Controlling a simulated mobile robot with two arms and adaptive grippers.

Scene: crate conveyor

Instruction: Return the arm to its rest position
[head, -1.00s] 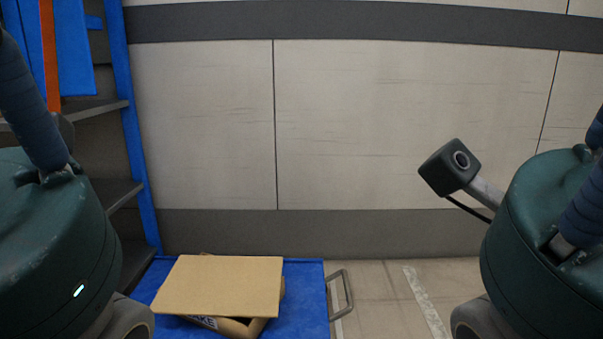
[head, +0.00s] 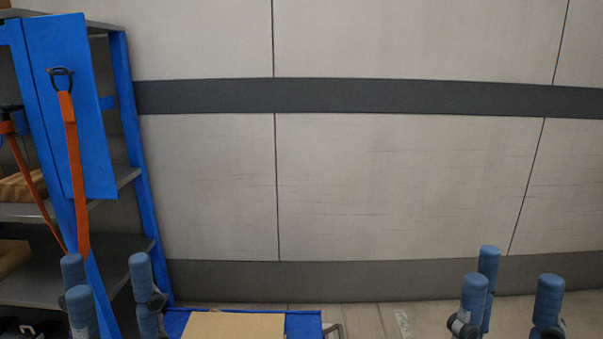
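My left gripper (head: 110,278) stands at the bottom left of the head view, its blue padded fingers pointing up with a clear gap between them. My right gripper (head: 515,284) stands at the bottom right in a similar pose, its blue fingers also spread apart. Both look empty, and nothing shows between the fingers. The palms and most of both arms are below the picture.
A cardboard box (head: 233,326) lies on a blue surface (head: 303,322) at the bottom, between the grippers. A pale wall (head: 390,190) fills the back.

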